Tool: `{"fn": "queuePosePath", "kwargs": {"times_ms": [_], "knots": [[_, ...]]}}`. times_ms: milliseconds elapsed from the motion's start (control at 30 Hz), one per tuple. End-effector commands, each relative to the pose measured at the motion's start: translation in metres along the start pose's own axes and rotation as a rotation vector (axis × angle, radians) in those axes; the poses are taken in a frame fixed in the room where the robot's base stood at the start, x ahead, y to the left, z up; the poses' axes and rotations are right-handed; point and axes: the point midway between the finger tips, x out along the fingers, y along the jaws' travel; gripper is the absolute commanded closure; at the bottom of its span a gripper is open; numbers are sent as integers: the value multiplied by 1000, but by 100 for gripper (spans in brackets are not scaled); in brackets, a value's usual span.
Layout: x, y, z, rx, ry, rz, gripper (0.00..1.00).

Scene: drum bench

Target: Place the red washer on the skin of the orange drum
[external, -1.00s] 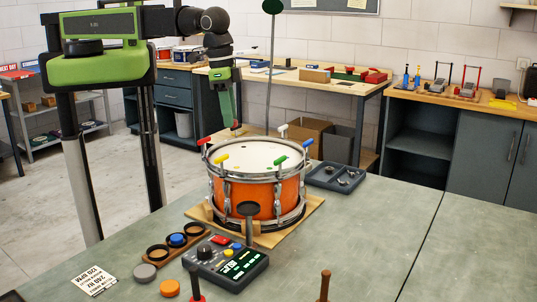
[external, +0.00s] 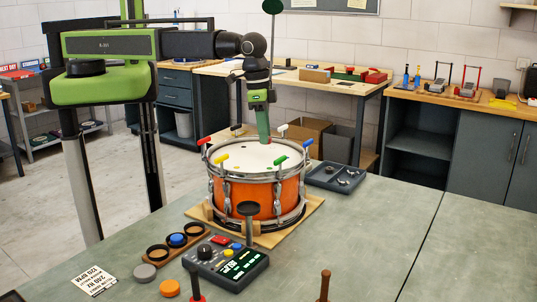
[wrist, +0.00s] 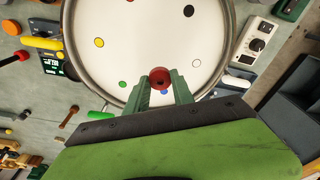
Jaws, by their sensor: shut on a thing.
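The orange drum (external: 232,194) stands on a wooden board in the external view. Its white skin (external: 240,156) faces up, with coloured dots showing in the wrist view (wrist: 115,55). My gripper (external: 265,139) points down at the skin, toward its far part; I cannot tell the exact gap. In the wrist view my gripper (wrist: 160,88) is shut on the red washer (wrist: 158,71), which sits between the fingertips over the near edge area of the skin in that picture. In the external view the washer is barely distinguishable at the fingertips.
Coloured clips, such as a yellow one (external: 222,158), stand up around the drum rim. A control box (external: 228,262) and a wooden ring holder (external: 170,250) lie in front. A grey tray (external: 335,177) is behind right. The bench's right part is clear.

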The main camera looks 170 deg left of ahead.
Motion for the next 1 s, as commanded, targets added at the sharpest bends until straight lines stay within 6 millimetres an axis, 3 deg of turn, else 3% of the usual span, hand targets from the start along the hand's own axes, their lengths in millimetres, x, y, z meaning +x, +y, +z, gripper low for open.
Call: {"fn": "queuePosePath", "kwargs": {"times_ms": [233, 633, 667, 700, 800, 1000], "knots": [[42, 0, 5, 0, 0, 0, 100], [43, 0, 6, 0, 0, 0, 100], [42, 0, 5, 0, 0, 0, 67], [41, 0, 5, 0, 0, 0, 62], [41, 0, 5, 0, 0, 0, 49], [41, 0, 5, 0, 0, 0, 49]]}}
